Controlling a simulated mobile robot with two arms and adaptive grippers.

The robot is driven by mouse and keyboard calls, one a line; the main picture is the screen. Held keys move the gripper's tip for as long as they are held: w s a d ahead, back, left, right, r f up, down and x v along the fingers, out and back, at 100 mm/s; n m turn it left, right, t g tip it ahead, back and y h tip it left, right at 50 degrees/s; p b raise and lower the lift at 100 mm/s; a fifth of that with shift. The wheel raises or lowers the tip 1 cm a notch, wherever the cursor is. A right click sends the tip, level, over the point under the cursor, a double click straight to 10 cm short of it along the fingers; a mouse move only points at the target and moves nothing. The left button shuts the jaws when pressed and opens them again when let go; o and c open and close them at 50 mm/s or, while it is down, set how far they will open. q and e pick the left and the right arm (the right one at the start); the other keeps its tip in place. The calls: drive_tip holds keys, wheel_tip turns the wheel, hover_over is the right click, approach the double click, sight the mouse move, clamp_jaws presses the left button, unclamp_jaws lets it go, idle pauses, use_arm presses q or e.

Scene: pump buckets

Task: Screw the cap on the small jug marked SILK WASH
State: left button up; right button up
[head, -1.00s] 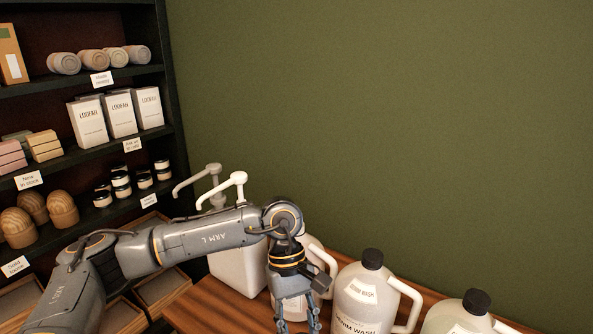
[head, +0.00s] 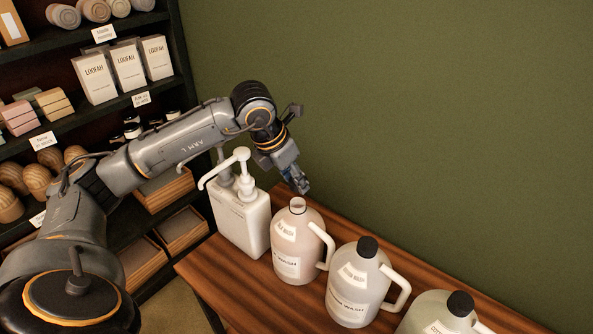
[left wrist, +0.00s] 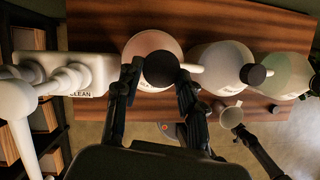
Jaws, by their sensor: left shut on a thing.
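The small jug (head: 296,252) is pinkish with a white handle and a label whose readable part ends in "K WASH". It stands upright on the wooden table, its neck open at the top. My left gripper (head: 301,184) is just above this neck, tilted down. In the left wrist view the gripper (left wrist: 157,90) is shut on a round black cap (left wrist: 160,70), held between the two fingertips. The cap overlaps the pinkish jug (left wrist: 147,43) there, and covers its neck. The cap appears apart from the neck in the head view.
A white pump bottle (head: 240,222) stands close left of the jug. Two capped jugs stand to the right, a pale one (head: 352,290) and a greenish one (head: 437,312). Shelves (head: 100,130) are at the left. The green wall is behind the wooden table (head: 212,285).

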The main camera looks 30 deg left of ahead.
sight(291, 189)
use_arm(q)
drive_tip(key=shift+s+f, duration=0.1)
drive_tip(key=shift+f, duration=0.35)
drive_tip(key=shift+f+b, duration=0.3)
drive_tip(key=shift+b, duration=0.1)
drive_tip(key=shift+f+b, duration=0.3)
drive_tip(key=shift+f, duration=0.3)
drive_tip(key=shift+f+b, duration=0.3)
drive_tip(key=shift+f, duration=0.3)
use_arm(e)
drive_tip(key=shift+s+f, duration=0.25)
drive_tip(key=shift+f, duration=0.3)
drive_tip(key=shift+s+f, duration=0.25)
drive_tip(key=shift+f, duration=0.25)
drive_tip(key=shift+f, duration=0.15)
use_arm(q)
drive_tip(key=shift+f+b, duration=0.35)
drive_tip(key=shift+b, duration=0.15)
use_arm(e)
drive_tip(key=shift+f, duration=0.4)
drive_tip(key=shift+f, duration=0.1)
use_arm(q)
drive_tip(key=shift+f+b, duration=0.55)
drive_tip(key=shift+b, duration=0.15)
use_arm(e)
drive_tip(key=shift+f, duration=0.6)
